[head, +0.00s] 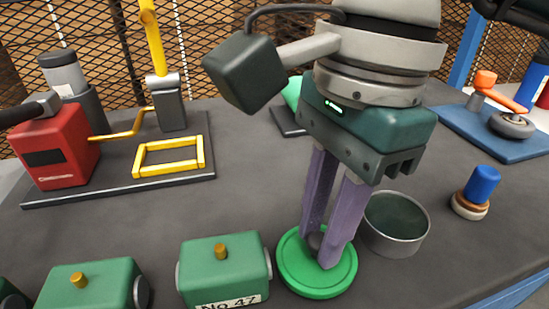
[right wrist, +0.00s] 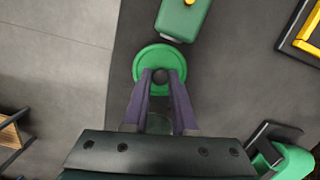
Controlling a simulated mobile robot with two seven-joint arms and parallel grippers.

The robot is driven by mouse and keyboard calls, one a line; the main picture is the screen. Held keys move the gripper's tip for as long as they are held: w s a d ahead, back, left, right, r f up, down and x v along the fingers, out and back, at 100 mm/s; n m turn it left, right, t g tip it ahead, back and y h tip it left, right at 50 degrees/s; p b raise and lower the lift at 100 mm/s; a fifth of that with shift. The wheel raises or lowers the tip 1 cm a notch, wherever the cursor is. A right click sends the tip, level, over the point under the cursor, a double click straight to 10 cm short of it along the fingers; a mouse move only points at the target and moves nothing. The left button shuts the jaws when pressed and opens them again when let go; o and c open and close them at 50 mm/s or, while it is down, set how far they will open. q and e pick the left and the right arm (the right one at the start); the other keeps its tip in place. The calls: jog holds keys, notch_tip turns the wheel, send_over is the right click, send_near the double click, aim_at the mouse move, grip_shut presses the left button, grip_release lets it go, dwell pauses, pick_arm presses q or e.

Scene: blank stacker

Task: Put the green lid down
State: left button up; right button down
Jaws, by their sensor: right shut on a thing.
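The round green lid (head: 300,275) with its dark knob is level at the front middle of the grey table in the head view. It also shows in the right wrist view (right wrist: 151,58). My right gripper (head: 318,249) points down with its purple fingers shut on the knob. Its fingertips also show in the right wrist view (right wrist: 160,77). The lid is at or just above the table top; I cannot tell whether it touches. An open round metal tin (head: 402,246) stands right behind the lid, partly hidden by a finger. My left gripper is not in view.
A green block labelled "No 47" (head: 222,270) is close to the lid's left, with another green block (head: 88,286) further left. A blue-topped stack (head: 480,185) stands right. A red machine (head: 58,145) and yellow frame (head: 168,157) are back left. The front right table is clear.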

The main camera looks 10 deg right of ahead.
jog(key=shift+f, duration=0.45)
jog(key=shift+f, duration=0.15)
jog(key=c, duration=0.7)
grip_release()
